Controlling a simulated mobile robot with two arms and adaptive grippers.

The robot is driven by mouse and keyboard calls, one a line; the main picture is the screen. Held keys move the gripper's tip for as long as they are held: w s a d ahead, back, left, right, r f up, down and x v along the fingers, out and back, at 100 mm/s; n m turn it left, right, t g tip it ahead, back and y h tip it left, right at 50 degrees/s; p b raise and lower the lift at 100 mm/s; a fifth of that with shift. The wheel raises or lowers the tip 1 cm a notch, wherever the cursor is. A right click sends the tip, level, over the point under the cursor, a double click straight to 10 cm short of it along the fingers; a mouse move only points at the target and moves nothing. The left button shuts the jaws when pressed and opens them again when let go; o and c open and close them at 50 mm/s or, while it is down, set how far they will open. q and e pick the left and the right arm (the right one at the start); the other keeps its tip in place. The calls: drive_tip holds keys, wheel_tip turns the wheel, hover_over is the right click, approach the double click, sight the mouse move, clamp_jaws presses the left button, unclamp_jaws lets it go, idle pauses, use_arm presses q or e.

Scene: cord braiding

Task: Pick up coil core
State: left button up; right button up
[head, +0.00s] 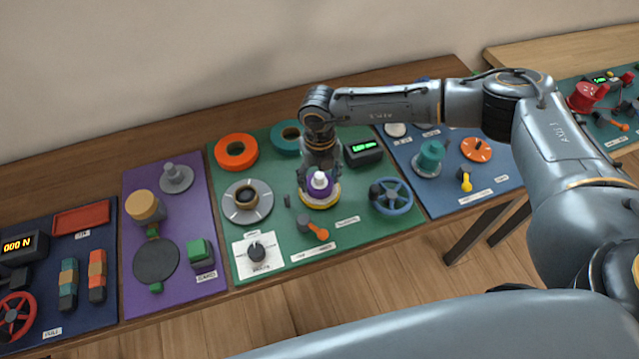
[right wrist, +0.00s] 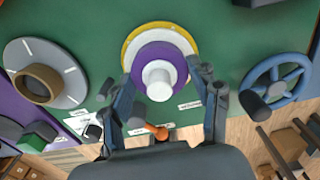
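What looks like the coil core, a white post with a purple ring around it (head: 320,183), sits on a yellow-and-white round base (head: 320,201) on the green mat. In the right wrist view, the white post with its purple ring (right wrist: 158,76) is at the upper middle, above the round base (right wrist: 133,47). My right gripper (head: 321,160) hangs just over it in the head view. My left gripper is not in view.
Around it on the green mat (head: 300,262) are a grey dial plate (head: 264,208), an orange ring (head: 236,137), a teal ring (head: 285,132), a blue handwheel (head: 392,210), an orange lever (head: 319,233) and a black display box (head: 363,148). Purple and blue mats lie alongside.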

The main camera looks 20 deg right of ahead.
drive_tip(key=c, duration=1.1)
drive_tip(key=shift+r, duration=0.1)
